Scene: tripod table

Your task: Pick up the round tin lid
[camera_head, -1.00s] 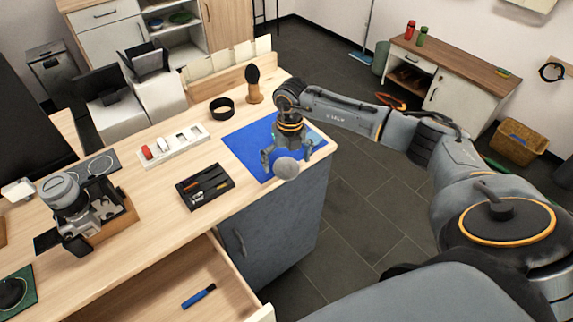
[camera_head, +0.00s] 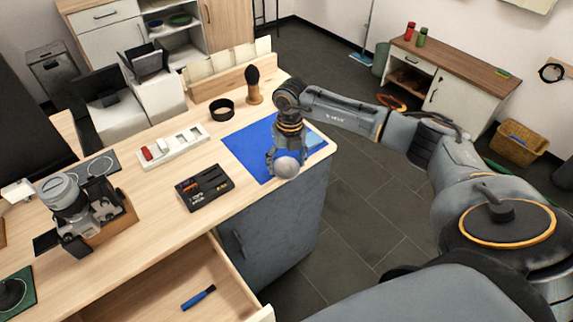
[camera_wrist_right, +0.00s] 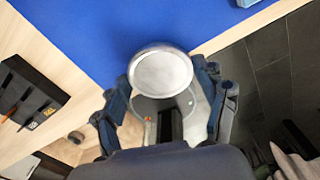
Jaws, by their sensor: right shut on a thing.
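The round tin lid (camera_head: 287,167) is a grey-silver disc at the front edge of the blue mat (camera_head: 248,148). In the right wrist view the lid (camera_wrist_right: 161,72) shows its round face between the fingers. My right gripper (camera_head: 278,160) is over the mat's front edge and shut on the lid; it also shows in the right wrist view (camera_wrist_right: 164,98). In the head view I cannot tell whether the lid touches the mat. My left gripper is not in view.
A black tray of tools (camera_head: 204,187) lies left of the mat. A black ring (camera_head: 221,110) and a brush on a wooden stand (camera_head: 253,86) stand behind it. A camera (camera_head: 88,212) stands at the left. An open drawer (camera_head: 160,285) juts out in front.

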